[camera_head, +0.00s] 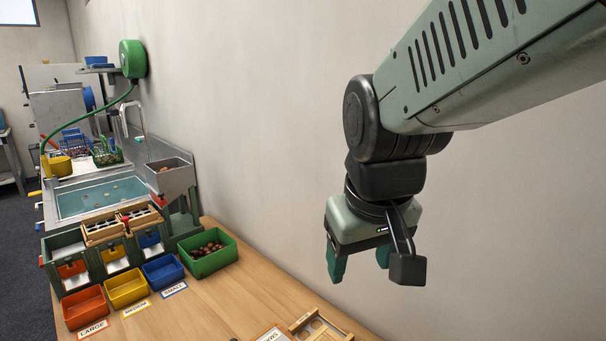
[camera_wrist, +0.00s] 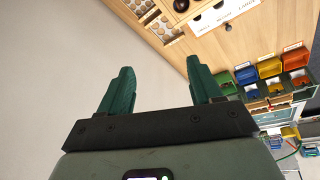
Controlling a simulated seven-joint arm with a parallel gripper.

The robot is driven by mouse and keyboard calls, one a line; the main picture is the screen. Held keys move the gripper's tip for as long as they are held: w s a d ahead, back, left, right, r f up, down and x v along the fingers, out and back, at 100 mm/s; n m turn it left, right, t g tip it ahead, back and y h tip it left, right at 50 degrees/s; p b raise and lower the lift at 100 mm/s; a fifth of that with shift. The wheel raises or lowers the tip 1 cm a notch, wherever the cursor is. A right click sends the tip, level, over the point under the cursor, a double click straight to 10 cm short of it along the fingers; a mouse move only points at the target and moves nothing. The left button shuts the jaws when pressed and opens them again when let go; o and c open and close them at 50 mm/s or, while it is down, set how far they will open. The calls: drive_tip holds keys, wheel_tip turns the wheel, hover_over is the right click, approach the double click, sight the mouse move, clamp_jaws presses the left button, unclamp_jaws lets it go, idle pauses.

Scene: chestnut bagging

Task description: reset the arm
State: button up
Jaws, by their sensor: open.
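My gripper (camera_head: 358,264) hangs from my green-grey arm at the right of the head view, fingers pointing down, in front of the bare wall and above the wooden table. In the wrist view my gripper (camera_wrist: 158,88) shows two green fingers held wide apart with nothing between them. It touches no object.
A wooden table (camera_head: 262,291) runs along the wall. On it are a green bin of chestnuts (camera_head: 208,253), empty red (camera_head: 86,307), yellow (camera_head: 126,288) and blue (camera_head: 162,271) bins, and a sorting rack. A water basin (camera_head: 103,195) stands behind. The air around my gripper is clear.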

drive_tip(key=s+d+r+m+t, duration=0.1)
drive_tip(key=s+d+r+m, duration=0.1)
drive_tip(key=s, duration=0.8)
wheel_tip(320, 180, up, 2)
drive_tip(key=shift+d+r+m+t, duration=0.1)
drive_tip(key=shift+d+m+t, duration=0.3)
drive_tip(key=shift+d, duration=0.35)
drive_tip(key=shift+w, duration=0.1)
drive_tip(key=o, duration=0.4)
drive_tip(key=shift+w+a+n, duration=0.15)
drive_tip(key=shift+w+n, duration=0.1)
drive_tip(key=shift+n, duration=0.05)
drive_tip(key=shift+o, duration=1.4)
drive_tip(key=w+a+n+g, duration=0.1)
drive_tip(key=w+a+n, duration=0.3)
drive_tip(key=n, duration=0.3)
drive_tip(key=shift+w+a+r+g, duration=0.2)
drive_tip(key=shift+w+g, duration=0.2)
drive_tip(key=shift+w, duration=0.45)
drive_tip(key=w+a+f+n+g, duration=0.2)
drive_tip(key=w+a+f+n, duration=0.3)
drive_tip(key=a+n, duration=0.45)
drive_tip(key=w+a+f+n+g, duration=0.2)
drive_tip(key=w+a+f+n, duration=0.25)
drive_tip(key=a+n, duration=0.45)
wheel_tip(320, 180, down, 9)
drive_tip(key=d, duration=0.1)
drive_tip(key=shift+w+d+f, duration=0.15)
drive_tip(key=shift+w, duration=0.05)
